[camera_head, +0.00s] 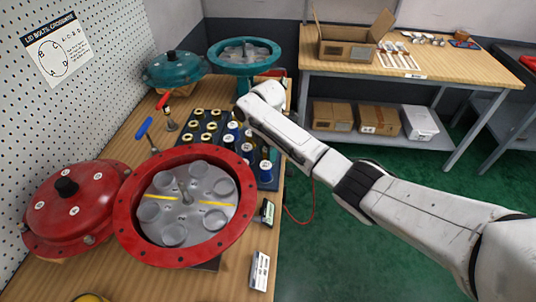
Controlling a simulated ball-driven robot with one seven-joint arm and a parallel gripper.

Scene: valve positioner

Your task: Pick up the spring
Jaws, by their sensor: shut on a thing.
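Springs stand in a dark tray (209,151) on the workbench, beyond the open red casing. Blue springs (265,171) with white tops are in its right part, and shorter dark pieces with cream-coloured rings (198,113) are in its left part. My arm reaches in from the right, and my gripper (239,112) is at the tray's far right part. It is shut on a spring, but my own wrist and forearm largely hide the jaws and the held spring. I cannot tell whether that spring is clear of the tray.
The open red casing (125,222) with round cups stands in front, beside a red lid (60,230). A teal casing (245,52) and teal lid (172,68) stand behind. Blue-handled (144,127) and red-handled (163,100) tools stand left of the tray. A pegboard (60,120) bounds the left.

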